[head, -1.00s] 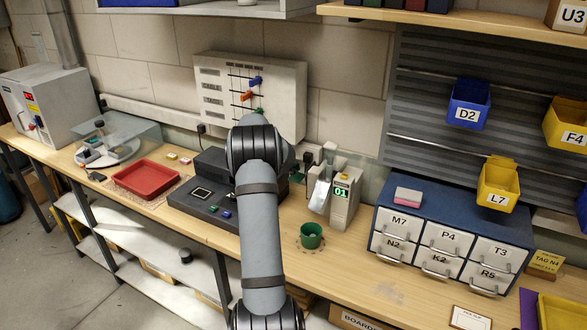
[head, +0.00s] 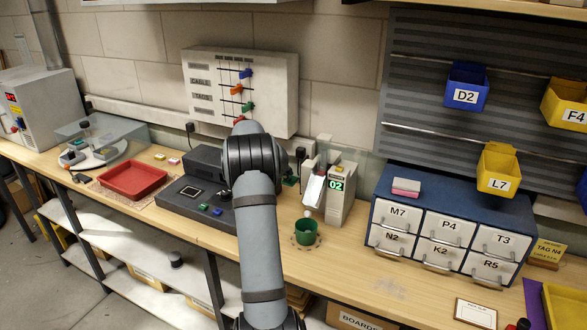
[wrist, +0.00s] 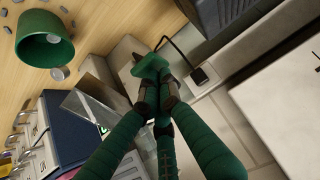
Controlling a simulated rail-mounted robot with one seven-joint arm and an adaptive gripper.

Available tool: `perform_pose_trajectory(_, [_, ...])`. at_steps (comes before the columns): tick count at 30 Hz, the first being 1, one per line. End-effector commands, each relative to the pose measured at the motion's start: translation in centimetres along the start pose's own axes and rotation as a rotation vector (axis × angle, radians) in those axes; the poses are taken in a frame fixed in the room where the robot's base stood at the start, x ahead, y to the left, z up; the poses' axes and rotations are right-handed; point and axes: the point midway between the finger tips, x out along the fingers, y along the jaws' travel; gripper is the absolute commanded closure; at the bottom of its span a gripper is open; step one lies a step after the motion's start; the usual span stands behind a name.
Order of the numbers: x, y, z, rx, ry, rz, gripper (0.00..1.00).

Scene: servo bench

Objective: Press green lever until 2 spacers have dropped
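The dispenser (head: 340,200) stands upright on the bench in the head view, with a clear chute (head: 314,190) and a display (head: 336,184) reading 02. A green cup (head: 306,233) stands below the chute; it also shows in the wrist view (wrist: 44,52) with a small grey piece visible inside. In the wrist view my gripper (wrist: 156,96) has its green fingers closed together. A lighter green lever end (wrist: 151,66) shows right at the fingertips; they look in contact, but the depth is unclear. My arm hides most of my gripper in the head view.
A dark control box (head: 205,190) and red tray (head: 133,179) are left of my arm. A drawer cabinet (head: 450,205) stands right. A wall panel (head: 212,85) carries coloured sliders.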

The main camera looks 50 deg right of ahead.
Motion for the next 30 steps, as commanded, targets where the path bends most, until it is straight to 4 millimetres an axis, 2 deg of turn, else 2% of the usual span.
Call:
perform_pose_trajectory(6, [0.1, 0.2, 0.1, 0.002, -0.006, 0.005, 1.00])
perform_pose_trajectory(11, [-0.9, 0.2, -0.8, 0.003, -0.005, 0.004, 1.00])
perform_pose_trajectory(16, [-3.5, -0.1, -3.3, 0.002, -0.001, -0.001, 1.00])
perform_pose_trajectory(18, [-4.5, -0.3, -2.6, 0.001, 0.001, -0.005, 1.00])
perform_pose_trajectory(24, [-8.9, -0.2, -2.6, 0.001, 0.001, -0.004, 1.00])
perform_pose_trajectory(30, [-11.9, -0.1, -2.7, -0.001, 0.000, -0.002, 1.00])
